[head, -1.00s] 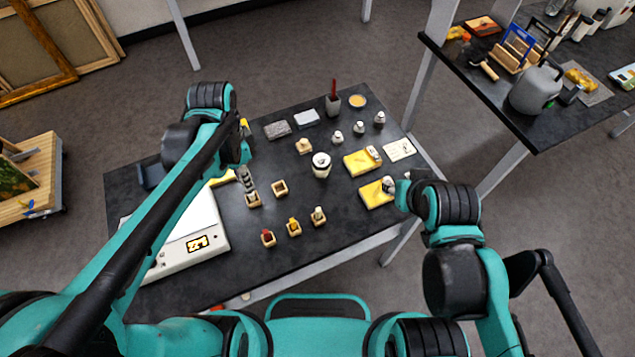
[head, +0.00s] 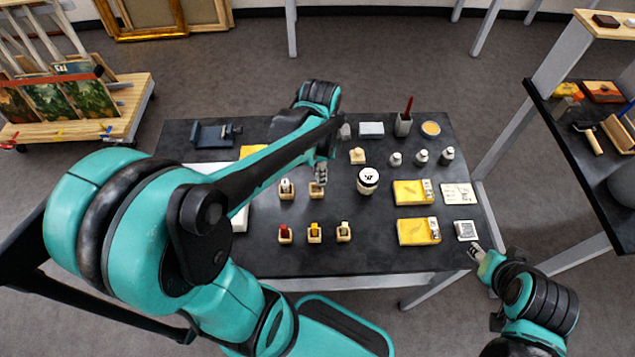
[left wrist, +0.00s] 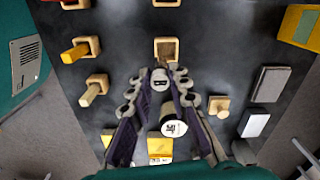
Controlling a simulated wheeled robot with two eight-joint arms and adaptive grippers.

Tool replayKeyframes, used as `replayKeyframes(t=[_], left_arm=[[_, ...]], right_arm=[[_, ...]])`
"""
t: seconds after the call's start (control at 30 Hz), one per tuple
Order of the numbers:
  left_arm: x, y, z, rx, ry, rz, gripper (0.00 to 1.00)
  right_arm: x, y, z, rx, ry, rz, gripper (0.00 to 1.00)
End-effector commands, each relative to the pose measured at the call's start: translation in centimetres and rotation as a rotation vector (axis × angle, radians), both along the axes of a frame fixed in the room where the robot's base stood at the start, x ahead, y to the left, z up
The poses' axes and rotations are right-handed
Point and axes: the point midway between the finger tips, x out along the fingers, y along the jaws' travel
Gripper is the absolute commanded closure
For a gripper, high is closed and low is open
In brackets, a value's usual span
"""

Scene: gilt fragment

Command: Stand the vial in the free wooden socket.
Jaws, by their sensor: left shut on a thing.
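My left gripper (left wrist: 160,85) is shut on the vial (left wrist: 160,76), whose pale top with a dark mark shows between the fingertips in the left wrist view. In the head view the left gripper (head: 321,174) is over the right wooden socket (head: 317,190) of the far pair.
Nearer sockets hold a red (head: 285,233), a yellow (head: 314,232) and a pale piece (head: 344,231). A white jar (head: 368,181) and a wooden knob (head: 357,156) stand close to the right of the left gripper. Yellow pads (head: 412,192) lie further right.

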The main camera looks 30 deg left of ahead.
Motion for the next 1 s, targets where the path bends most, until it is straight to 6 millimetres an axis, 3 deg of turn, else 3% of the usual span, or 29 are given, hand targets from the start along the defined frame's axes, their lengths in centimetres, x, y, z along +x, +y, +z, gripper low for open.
replayKeyframes(t=[0.23, 0.47, 0.87, 0.9, 0.93, 1.0], left_arm=[[0.6, 1.3, -1.4, 0.000, 0.000, -0.001, 1.00], [0.5, 1.2, -4.8, 0.000, 0.000, -0.001, 1.00], [0.5, 1.2, -5.2, 0.000, 0.000, -0.001, 1.00], [0.5, 1.2, -5.1, 0.000, 0.000, -0.001, 0.72], [0.5, 1.2, -5.1, 0.000, 0.000, 0.000, 0.64], [0.5, 1.2, -5.0, 0.000, 0.000, 0.000, 0.62]], right_arm=[[0.0, 0.0, -0.8, 0.000, 0.000, 0.000, 0.60], [0.0, 0.0, -2.5, 0.000, 0.000, 0.000, 0.60], [0.0, 0.0, -2.7, 0.000, 0.000, 0.000, 0.60], [0.0, 0.0, -2.6, 0.000, 0.000, 0.000, 0.60], [0.0, 0.0, -2.6, 0.000, 0.000, 0.000, 0.60], [0.0, 0.0, -2.6, 0.000, 0.000, 0.000, 0.60]])
